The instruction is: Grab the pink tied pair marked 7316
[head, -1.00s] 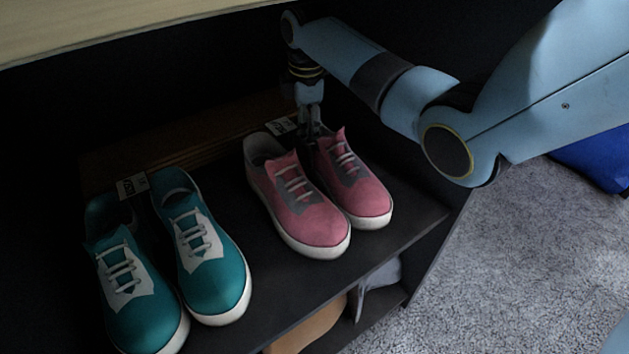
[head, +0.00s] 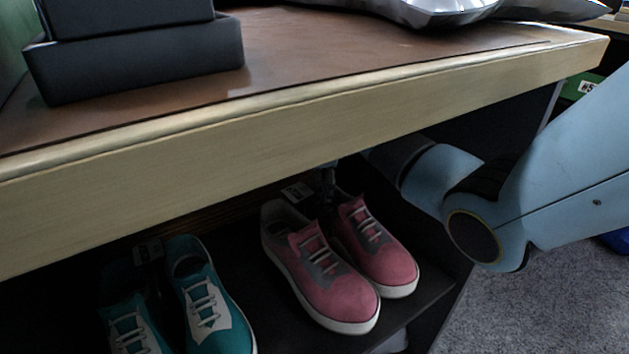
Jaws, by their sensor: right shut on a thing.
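The pink tied pair (head: 322,284) sits on the dark shelf under the counter, toes facing the front right. A small white tag (head: 297,191) shows at its heels, but its number is too small to read. My right gripper (head: 328,190) reaches in under the counter edge from the right and is shut on the pink pair at the heel side, between the two shoes. My left gripper is not in view.
A teal pair (head: 205,305) stands to the left on the same shelf (head: 278,326), with a dark tag (head: 147,252). The counter's thick front edge (head: 300,130) overhangs the shelf. A black box (head: 140,62) stands on the counter. Grey carpet (head: 535,315) is at lower right.

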